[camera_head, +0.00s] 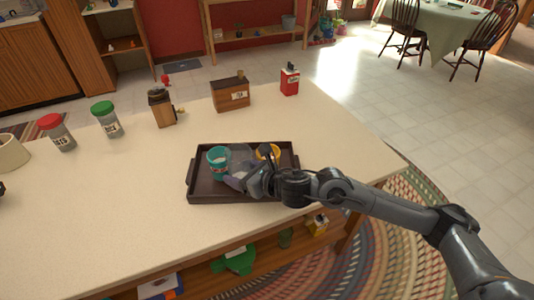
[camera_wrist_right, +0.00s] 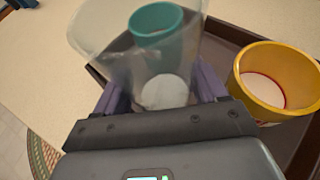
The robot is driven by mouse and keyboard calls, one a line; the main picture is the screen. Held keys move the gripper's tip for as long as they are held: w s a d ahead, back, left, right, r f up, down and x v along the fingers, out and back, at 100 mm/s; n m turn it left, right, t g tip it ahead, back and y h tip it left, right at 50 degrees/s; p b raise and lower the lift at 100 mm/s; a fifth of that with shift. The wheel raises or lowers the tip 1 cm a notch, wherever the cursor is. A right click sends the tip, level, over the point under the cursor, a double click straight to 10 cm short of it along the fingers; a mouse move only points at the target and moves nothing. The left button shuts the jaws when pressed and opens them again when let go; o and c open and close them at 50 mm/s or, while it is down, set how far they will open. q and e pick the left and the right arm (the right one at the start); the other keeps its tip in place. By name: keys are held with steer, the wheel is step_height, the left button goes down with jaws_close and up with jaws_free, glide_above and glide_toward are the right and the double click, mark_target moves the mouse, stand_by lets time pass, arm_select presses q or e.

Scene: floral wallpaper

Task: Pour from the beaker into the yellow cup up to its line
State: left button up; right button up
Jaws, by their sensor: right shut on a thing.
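My right gripper (camera_head: 243,178) is over the tray and shut on a clear beaker (camera_head: 241,156). In the right wrist view the beaker (camera_wrist_right: 145,62) stands between the two fingers (camera_wrist_right: 163,93), with a pale round patch low inside it; I cannot tell whether that is liquid or the base. The yellow cup (camera_head: 267,151) stands on the tray, right of the beaker and partly hidden by my arm in the head view. In the right wrist view the yellow cup (camera_wrist_right: 272,82) is at the right, with a red ring around a whitish bottom. My left gripper is not in view.
A teal cup (camera_head: 218,158) stands on the dark tray (camera_head: 203,196), left of the beaker. Behind are two shakers with red (camera_head: 57,132) and green (camera_head: 106,119) lids, a grinder (camera_head: 162,107), a wooden box (camera_head: 231,95) and a red tin (camera_head: 289,80).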

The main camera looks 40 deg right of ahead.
steer(key=shift+r+p, duration=0.65)
steer(key=shift+r, duration=0.2)
steer(key=shift+r+p, duration=1.3)
steer(key=shift+r, duration=0.35)
steer(key=shift+s+p, duration=0.1)
steer(key=shift+p, duration=0.25)
steer(key=s+a+r+p, duration=0.3)
steer(key=a+p, duration=0.1)
steer(key=p, duration=0.4)
step_height(320, 180, up, 34)
steer(key=m+h+p, duration=0.2)
steer(key=h+p, duration=0.1)
steer(key=p, duration=3.9)
glide_above(247, 163)
steer(key=s+a, duration=0.1)
steer(key=a, duration=0.5)
